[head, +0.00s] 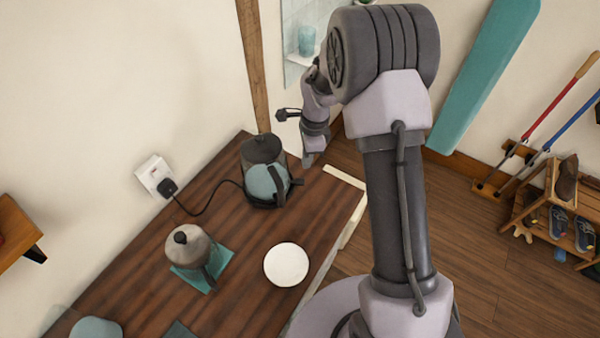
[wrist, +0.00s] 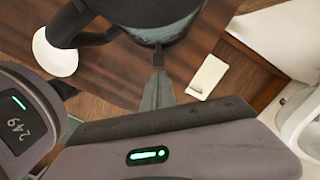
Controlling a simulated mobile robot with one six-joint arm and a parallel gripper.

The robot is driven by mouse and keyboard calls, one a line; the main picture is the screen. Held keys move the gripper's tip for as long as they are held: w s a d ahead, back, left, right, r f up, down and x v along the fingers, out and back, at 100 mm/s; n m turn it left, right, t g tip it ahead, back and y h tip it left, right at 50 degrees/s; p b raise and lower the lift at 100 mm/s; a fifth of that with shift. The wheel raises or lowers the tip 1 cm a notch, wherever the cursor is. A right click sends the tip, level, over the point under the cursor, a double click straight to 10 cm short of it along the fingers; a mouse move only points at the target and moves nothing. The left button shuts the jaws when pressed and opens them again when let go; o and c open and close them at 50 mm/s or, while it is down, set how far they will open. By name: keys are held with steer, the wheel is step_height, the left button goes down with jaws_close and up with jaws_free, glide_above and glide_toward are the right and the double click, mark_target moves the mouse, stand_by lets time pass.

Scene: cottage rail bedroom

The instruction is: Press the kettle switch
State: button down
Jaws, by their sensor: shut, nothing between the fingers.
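The kettle (head: 265,182) stands upright on the dark wooden counter (head: 225,230), with a teal body, a dark lid and a dark handle on its near right side. Its lower body and handle also show at the top of the wrist view (wrist: 150,10). My gripper (head: 308,160) is just right of the kettle in the head view, pointing down. In the wrist view my gripper (wrist: 158,58) is shut and empty, its tips close to the kettle's lower edge. I cannot tell whether they touch. I cannot make out the kettle's switch.
A white plate (head: 286,264) and a grey pot (head: 190,247) on a teal mat stand nearer on the counter. A black cord runs from the kettle to a wall socket (head: 154,175). A pale flat piece (wrist: 207,77) lies right of my fingers. Open floor lies right of the counter.

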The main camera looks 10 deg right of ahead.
mark_target(304, 181)
steer(key=shift+s, duration=0.15)
steer(key=shift+a+f+b, duration=0.2)
steer(key=shift+f+b, duration=0.95)
steer(key=shift+f, duration=0.6)
steer(key=shift+a+f+b, duration=0.15)
steer(key=shift+f+b, duration=0.95)
steer(key=shift+f, duration=0.65)
step_height(304, 181, down, 2)
steer(key=shift+f+b, duration=0.1)
steer(key=shift+b, duration=0.85)
steer(key=shift+r, duration=0.3)
steer(key=d, duration=0.1)
steer(key=d+r+p, duration=0.1)
steer(key=d, duration=0.1)
steer(key=shift+d, duration=0.1)
steer(key=shift+r, duration=0.1)
step_height(304, 181, up, 17)
steer(key=d+p, duration=0.1)
steer(key=p, duration=0.3)
steer(key=shift+d, duration=0.25)
